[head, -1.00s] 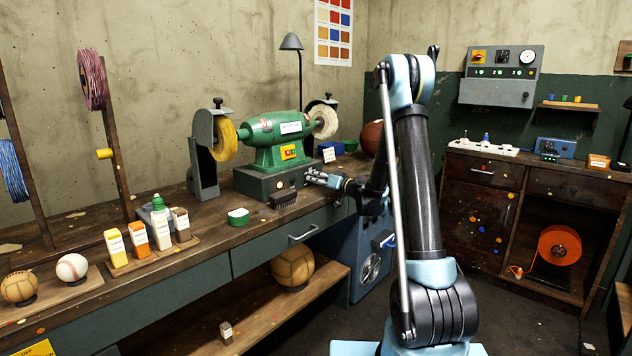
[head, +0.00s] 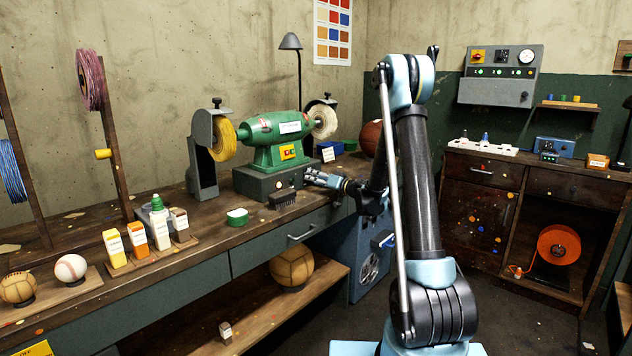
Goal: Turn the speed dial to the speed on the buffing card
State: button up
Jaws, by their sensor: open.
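The green buffing machine (head: 277,137) stands on the workbench with a yellow wheel on its left and a white wheel on its right. Its dark grey base (head: 255,184) has a small dial (head: 279,184) on the front face; its setting is too small to read. A small white card (head: 328,154) stands on the bench to the right of the machine; its writing cannot be read. My gripper (head: 308,176) is open at the right end of the base's front, just right of the dial, pointing left. I cannot tell whether it touches anything.
A dark brush (head: 283,199) and a green-and-white tin (head: 237,216) lie on the bench in front of the machine. Blue and green containers (head: 330,148) and a brown ball (head: 370,138) sit behind my gripper. Bottles (head: 160,229) stand at the left.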

jog(key=v, duration=1.2)
jog(key=shift+f, duration=0.1)
